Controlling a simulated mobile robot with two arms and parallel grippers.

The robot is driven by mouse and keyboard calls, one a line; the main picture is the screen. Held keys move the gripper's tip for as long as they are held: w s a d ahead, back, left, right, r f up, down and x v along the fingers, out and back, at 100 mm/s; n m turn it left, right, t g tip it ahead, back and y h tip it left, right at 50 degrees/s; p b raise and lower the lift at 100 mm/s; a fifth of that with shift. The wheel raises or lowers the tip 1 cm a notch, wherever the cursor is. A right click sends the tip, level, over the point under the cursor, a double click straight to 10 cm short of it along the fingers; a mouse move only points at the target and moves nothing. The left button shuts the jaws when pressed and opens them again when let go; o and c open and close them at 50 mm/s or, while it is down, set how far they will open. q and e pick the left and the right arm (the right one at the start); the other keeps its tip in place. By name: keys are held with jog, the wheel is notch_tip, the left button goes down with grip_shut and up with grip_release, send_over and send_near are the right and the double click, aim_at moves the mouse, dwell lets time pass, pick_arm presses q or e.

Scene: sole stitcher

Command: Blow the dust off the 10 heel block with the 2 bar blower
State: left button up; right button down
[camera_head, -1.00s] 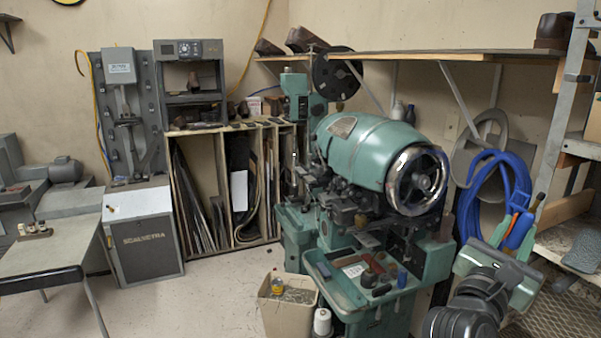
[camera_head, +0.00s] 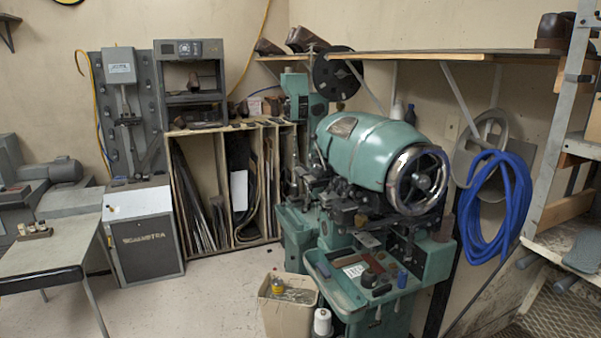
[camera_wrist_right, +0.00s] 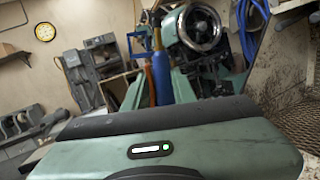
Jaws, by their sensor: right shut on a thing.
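My right gripper (camera_wrist_right: 158,110) shows only in the right wrist view, its green housing filling the bottom. It is shut on a blower with a blue body (camera_wrist_right: 161,76), an orange part on its left and a yellowish tip, pointing up in the picture. The finger contact is hard to make out. The blower is out of the head view. I cannot pick out a heel block for sure; small brown and dark pieces (camera_head: 369,279) lie on the tray of the green machine (camera_head: 370,150). No number or dust is readable. My left gripper is not in view.
A blue hose coil (camera_head: 495,205) hangs on the wall right of the machine. A beige bin (camera_head: 288,312) stands before it. A grey table (camera_head: 45,265) with small items is at left. A shelf rack (camera_head: 560,130) edges the right. Open floor lies left of the bin.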

notch_tip(320, 180, down, 12)
jog(key=s+a+b, duration=0.1)
jog(key=b, duration=1.1)
jog(key=shift+s+f+h, duration=0.2)
jog(key=shift+f+h, duration=0.05)
jog(key=shift+h, duration=0.15)
